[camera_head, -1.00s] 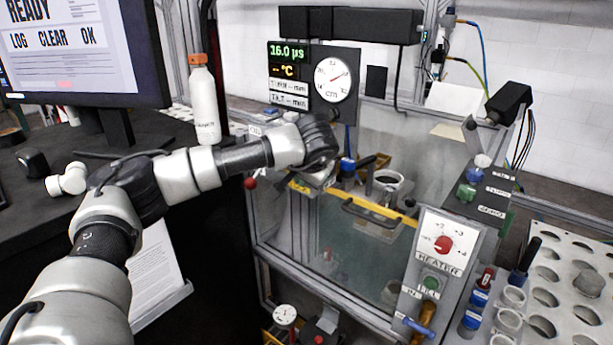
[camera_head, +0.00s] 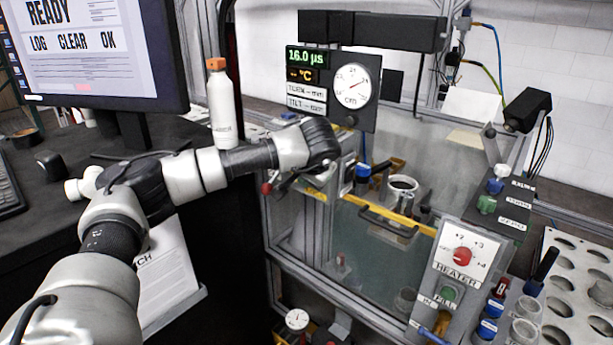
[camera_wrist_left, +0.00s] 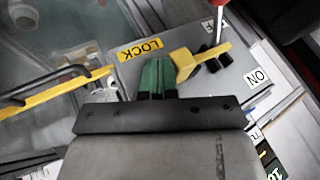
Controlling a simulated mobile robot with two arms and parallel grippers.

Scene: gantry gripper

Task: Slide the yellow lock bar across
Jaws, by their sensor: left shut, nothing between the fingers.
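The yellow lock bar (camera_wrist_left: 198,61) shows in the left wrist view on a grey plate, right of the yellow LOCK label (camera_wrist_left: 141,49). Its wide end is at the left and its narrow end points right, towards the ON label (camera_wrist_left: 257,77). My left gripper (camera_wrist_left: 157,66) is shut and empty, with green fingers just left of the bar's wide end. I cannot tell whether they touch. In the head view my left wrist covers most of this area, and the bar cannot be made out. My right gripper is not in view.
A yellow rail (camera_head: 388,213) with a black handle (camera_wrist_left: 45,84) runs along the glass tank beside the plate. A red knob (camera_head: 266,188) on a rod stands close to the gripper. A bottle (camera_head: 221,105) stands behind my left arm. The heater panel (camera_head: 457,262) is at right.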

